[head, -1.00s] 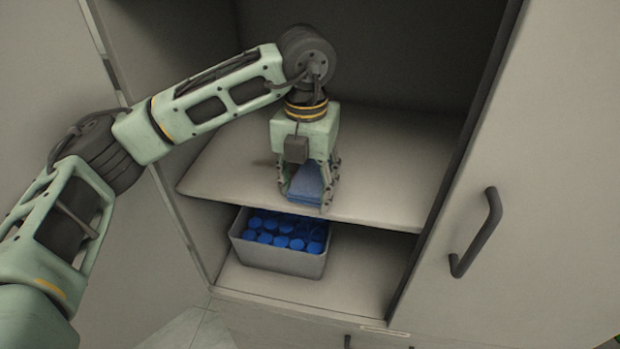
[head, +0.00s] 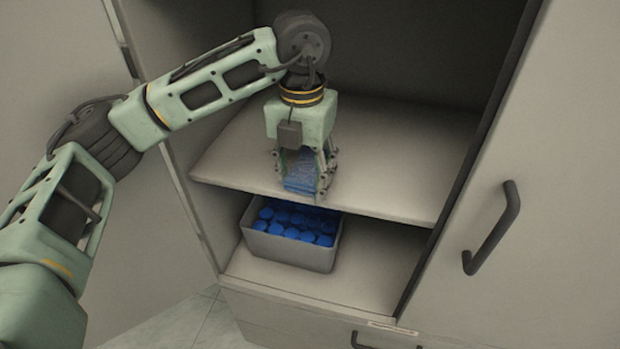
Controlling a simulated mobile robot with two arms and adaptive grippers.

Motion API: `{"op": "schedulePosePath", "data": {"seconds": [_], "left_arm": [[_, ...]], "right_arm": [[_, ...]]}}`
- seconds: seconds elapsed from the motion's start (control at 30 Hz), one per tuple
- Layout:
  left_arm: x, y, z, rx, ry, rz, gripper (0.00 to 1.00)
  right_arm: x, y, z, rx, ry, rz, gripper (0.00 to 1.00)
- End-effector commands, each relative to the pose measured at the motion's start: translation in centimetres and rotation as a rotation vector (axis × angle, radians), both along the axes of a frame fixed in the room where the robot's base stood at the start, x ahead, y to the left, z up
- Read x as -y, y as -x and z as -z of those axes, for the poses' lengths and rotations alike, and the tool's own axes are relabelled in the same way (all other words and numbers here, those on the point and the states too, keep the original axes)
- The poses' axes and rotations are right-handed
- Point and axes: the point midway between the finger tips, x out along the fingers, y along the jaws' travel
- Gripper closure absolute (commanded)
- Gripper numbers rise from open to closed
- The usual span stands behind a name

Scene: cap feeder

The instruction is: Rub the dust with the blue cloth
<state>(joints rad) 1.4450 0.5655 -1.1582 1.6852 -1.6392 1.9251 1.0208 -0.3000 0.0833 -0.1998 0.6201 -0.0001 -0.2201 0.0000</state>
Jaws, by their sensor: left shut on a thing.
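My left gripper (head: 304,186) reaches down to the upper shelf (head: 390,180) of an open cabinet. It is shut on the blue cloth (head: 301,172), which shows between its fingers. The cloth is at the shelf's surface near the front edge; whether it presses on the shelf I cannot tell. I cannot make out dust on the shelf, and part of the surface is hidden behind the gripper and arm. My right gripper is not in view.
A grey bin (head: 290,250) full of blue caps (head: 292,233) stands on the lower shelf (head: 350,278), below the gripper. A cabinet door with a dark handle (head: 492,228) is at the right. The upper shelf's right part is clear.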

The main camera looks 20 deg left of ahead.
Motion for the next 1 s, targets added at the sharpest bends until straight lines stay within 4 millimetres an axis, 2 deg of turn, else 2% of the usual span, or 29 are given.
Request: {"op": "schedulePosePath", "data": {"seconds": [0.2, 0.57, 1.0], "left_arm": [[-0.1, -2.1, 0.0, 0.003, 0.0, -0.005, 0.68], [0.0, -3.7, 0.1, 0.002, 0.0, -0.002, 0.67], [0.0, -7.2, 0.5, 0.001, -0.002, -0.002, 0.67]], "right_arm": [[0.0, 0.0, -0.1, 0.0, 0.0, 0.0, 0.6], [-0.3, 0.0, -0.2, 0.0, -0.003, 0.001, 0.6], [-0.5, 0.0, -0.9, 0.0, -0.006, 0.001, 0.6]]}}
